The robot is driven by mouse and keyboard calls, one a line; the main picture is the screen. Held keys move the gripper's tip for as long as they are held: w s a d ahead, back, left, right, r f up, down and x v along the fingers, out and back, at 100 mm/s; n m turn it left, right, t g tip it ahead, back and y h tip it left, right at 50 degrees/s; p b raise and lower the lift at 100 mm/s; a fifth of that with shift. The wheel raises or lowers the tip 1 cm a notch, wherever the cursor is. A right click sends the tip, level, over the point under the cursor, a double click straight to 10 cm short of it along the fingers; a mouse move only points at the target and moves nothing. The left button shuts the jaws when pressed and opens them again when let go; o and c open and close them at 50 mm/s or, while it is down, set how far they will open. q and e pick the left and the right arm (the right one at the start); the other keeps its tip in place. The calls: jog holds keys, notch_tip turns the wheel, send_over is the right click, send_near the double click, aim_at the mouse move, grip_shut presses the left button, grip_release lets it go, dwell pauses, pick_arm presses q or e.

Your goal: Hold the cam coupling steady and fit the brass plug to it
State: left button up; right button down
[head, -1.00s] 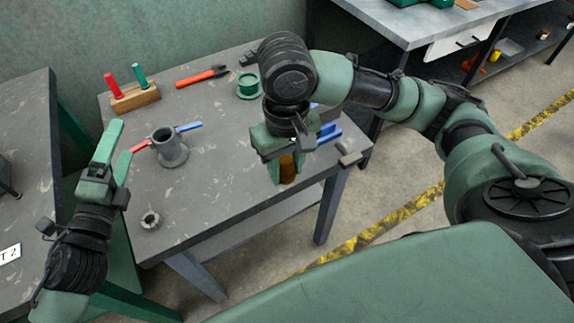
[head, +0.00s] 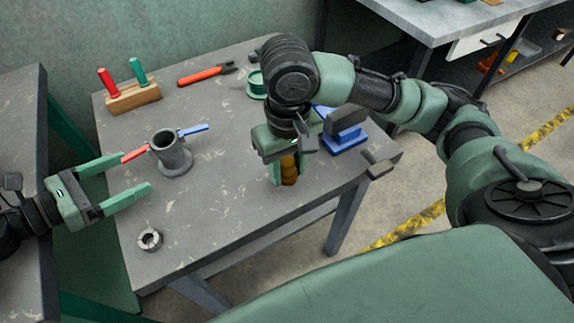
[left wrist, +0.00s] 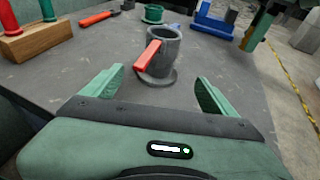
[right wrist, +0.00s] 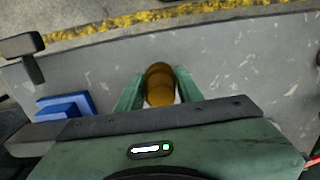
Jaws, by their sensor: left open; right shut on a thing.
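The cam coupling (head: 172,155) is a grey upright cup on a round flange, with a red lever on its left and a blue lever on its right. It also shows in the left wrist view (left wrist: 162,55), its red lever towards me. My left gripper (head: 136,174) is open, its fingers pointing at the coupling from the left, apart from it. My right gripper (head: 284,172) is shut on the brass plug (head: 289,168), to the right of the coupling. The plug also shows between the fingers in the right wrist view (right wrist: 160,84). The fingers partly hide it.
A grey ring (head: 150,240) lies near the table's front left. A wooden block (head: 133,96) with red and green pegs, a red-handled tool (head: 205,74) and a green ring (head: 256,84) stand at the back. A blue object (head: 343,140) sits at right.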

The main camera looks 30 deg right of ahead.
aim_at(161, 159)
pick_arm(q)
jog(key=shift+w+d, duration=0.15)
jog(key=shift+d, duration=0.15)
pick_arm(e)
jog(key=shift+r, duration=0.15)
pick_arm(q)
jog(key=p+x, duration=0.1)
jog(key=x, duration=0.6)
jog(key=shift+w+d+f, duration=0.15)
jog(key=shift+d+f, duration=0.1)
jog(key=shift+d, duration=0.1)
pick_arm(e)
jog(key=shift+w+r, duration=0.1)
jog(key=shift+r, duration=0.25)
pick_arm(q)
jog(key=shift+w+d+f, duration=0.2)
jog(key=shift+d, duration=0.45)
jog(key=c, duration=1.3)
jog(key=shift+c, duration=0.2)
pick_arm(e)
jog(key=w+a+r, duration=0.5)
jog(key=w+a, duration=0.4)
jog(key=w+a+r, duration=0.5)
jog(key=w+a, duration=0.4)
jog(key=shift+d+f, duration=0.1)
jog(key=shift+f, duration=2.1)
